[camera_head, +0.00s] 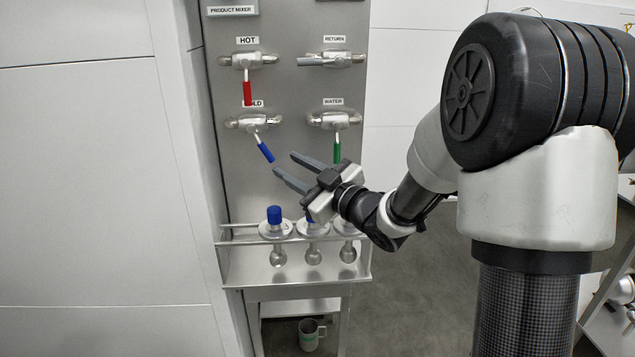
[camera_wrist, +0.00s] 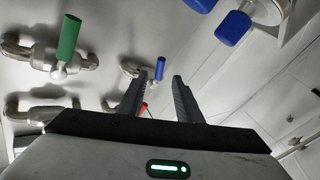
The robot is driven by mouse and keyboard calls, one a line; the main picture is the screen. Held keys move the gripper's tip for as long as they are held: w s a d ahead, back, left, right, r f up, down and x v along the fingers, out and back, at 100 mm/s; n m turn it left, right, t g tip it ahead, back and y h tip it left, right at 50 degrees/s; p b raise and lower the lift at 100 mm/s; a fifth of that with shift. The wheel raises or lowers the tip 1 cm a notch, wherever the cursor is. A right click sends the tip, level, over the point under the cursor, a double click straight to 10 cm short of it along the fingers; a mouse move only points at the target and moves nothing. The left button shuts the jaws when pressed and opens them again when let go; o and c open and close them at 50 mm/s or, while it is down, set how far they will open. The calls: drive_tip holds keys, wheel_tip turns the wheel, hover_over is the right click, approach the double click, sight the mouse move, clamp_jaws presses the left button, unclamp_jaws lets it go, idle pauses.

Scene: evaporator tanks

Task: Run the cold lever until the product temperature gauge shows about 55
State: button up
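The cold lever (camera_head: 265,152) has a blue handle that slants down to the right from its valve, under the partly covered COLD label. My gripper (camera_head: 284,163) is open and empty, with its fingertips just right of and below the blue handle's end. In the wrist view the blue handle (camera_wrist: 160,68) appears in line with the gap between the open fingers (camera_wrist: 160,79). I cannot tell whether a finger touches it. No product temperature gauge shows in either view.
The red hot lever (camera_head: 247,93) and green water lever (camera_head: 337,150) hang down. The grey return lever (camera_head: 311,62) lies level. Below is a rack (camera_head: 297,262) with several fittings, some blue-capped (camera_head: 274,214). A mug (camera_head: 309,335) stands low underneath. White wall panels are at left.

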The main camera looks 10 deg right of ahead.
drive_tip(key=v, duration=0.8)
drive_tip(key=shift+s, duration=0.15)
drive_tip(key=shift+d, duration=0.1)
